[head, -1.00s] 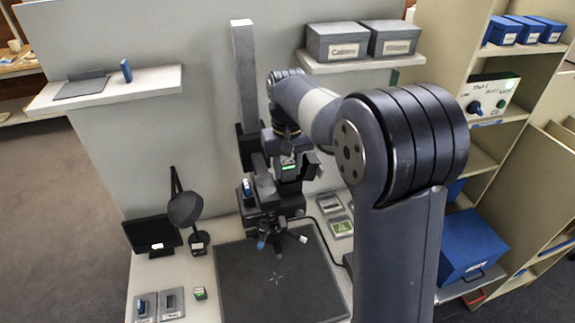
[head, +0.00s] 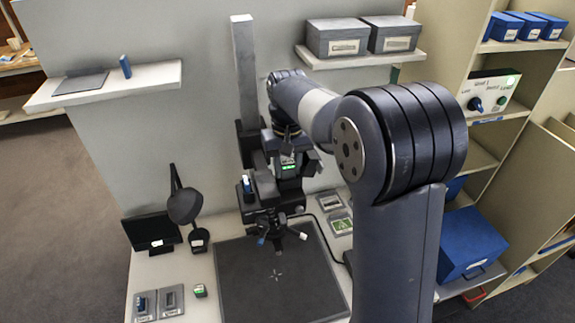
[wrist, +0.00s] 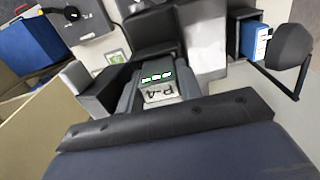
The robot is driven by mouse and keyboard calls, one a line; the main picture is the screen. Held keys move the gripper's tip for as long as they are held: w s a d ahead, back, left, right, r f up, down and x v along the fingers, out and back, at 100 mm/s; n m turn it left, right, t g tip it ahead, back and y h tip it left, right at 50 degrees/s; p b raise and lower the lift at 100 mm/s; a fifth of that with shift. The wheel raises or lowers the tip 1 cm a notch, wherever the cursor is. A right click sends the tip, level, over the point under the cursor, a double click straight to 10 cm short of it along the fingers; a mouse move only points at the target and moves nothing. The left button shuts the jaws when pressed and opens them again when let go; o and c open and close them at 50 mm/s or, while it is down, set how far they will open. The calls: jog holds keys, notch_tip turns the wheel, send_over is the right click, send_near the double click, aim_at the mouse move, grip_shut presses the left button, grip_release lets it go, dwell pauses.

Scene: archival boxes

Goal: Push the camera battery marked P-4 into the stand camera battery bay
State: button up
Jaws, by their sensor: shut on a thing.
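The battery marked P-4 (wrist: 161,92) is a grey block with a pale label and green lights. It sits between the fingers of my gripper (head: 289,163), which is shut on it. Its green lights also show in the head view. The stand camera (head: 264,192) is a dark body low on the upright grey column (head: 244,75), right by my gripper. In the wrist view the battery's far end is close against a dark part of the stand. The bay opening is hidden, so I cannot tell how deep the battery sits.
A dark baseboard (head: 280,285) with a white cross lies below the stand. A black lamp (head: 184,207) and a small screen (head: 152,229) stand at left. Grey boxes (head: 338,40) rest on a wall shelf. A blue box (head: 470,243) sits at right.

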jog(key=shift+s+f, duration=0.15)
jog(key=shift+f, duration=0.25)
jog(key=shift+s+f+b, duration=0.15)
jog(key=shift+f+b, duration=0.2)
jog(key=shift+f, duration=0.15)
jog(key=shift+s+f, duration=0.1)
jog(key=shift+f, duration=0.1)
jog(key=o, duration=1.1)
jog(key=shift+a, duration=0.1)
jog(key=shift+w+r+p, duration=0.2)
jog(key=shift+r+p, duration=0.45)
jog(key=shift+r, duration=0.05)
jog(key=shift+w+r+p, duration=0.2)
jog(key=shift+r+p, duration=0.45)
jog(key=shift+r, duration=0.05)
jog(key=shift+r+p, duration=0.85)
jog(key=shift+r, duration=1)
